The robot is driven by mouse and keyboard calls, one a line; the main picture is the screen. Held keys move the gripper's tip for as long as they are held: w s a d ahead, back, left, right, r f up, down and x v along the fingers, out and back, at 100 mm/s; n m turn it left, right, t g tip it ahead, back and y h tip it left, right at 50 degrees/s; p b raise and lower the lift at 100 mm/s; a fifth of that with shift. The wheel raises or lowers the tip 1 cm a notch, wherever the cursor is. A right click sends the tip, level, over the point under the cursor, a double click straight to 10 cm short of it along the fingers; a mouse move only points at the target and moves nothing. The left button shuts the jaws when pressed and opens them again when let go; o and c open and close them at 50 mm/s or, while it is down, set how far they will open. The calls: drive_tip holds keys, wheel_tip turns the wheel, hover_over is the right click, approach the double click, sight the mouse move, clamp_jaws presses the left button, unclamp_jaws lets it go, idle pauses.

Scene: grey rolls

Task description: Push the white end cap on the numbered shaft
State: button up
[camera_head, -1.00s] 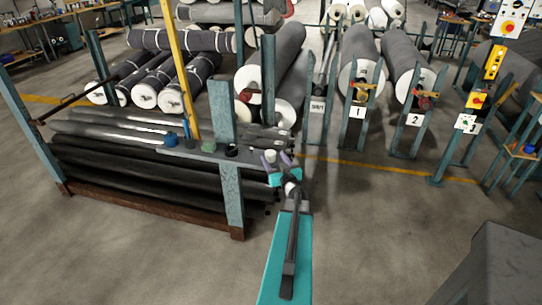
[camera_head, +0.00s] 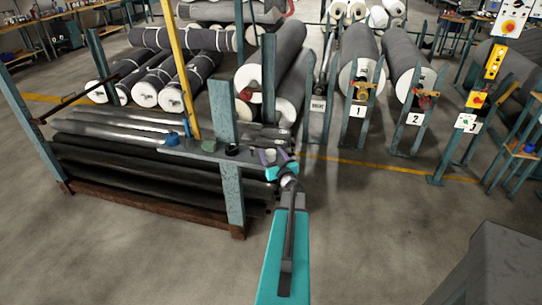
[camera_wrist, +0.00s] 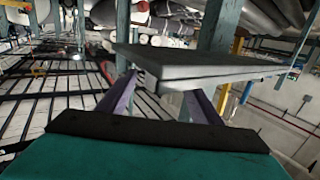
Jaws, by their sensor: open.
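A small white end cap (camera_head: 270,154) stands at the right end of the grey shelf (camera_head: 190,152) on the rack. My gripper (camera_head: 278,158) is at that end of the shelf, its purple fingers spread beside the cap. I cannot tell whether they touch it. In the wrist view my gripper (camera_wrist: 165,88) is open, with the shelf's edge (camera_wrist: 200,72) in front of and between the fingers; the cap cannot be made out there.
A blue piece (camera_head: 171,139), a green block (camera_head: 209,145) and a black ring (camera_head: 232,150) sit on the same shelf. A teal post (camera_head: 222,110) and a yellow post (camera_head: 180,70) rise beside it. Dark rolls (camera_head: 150,170) lie below.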

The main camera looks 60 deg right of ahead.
sight(269, 151)
drive_tip(key=shift+p+x, duration=0.7)
drive_tip(key=shift+x, duration=1.7)
drive_tip(key=shift+a+f, duration=0.1)
drive_tip(key=c, duration=1.1)
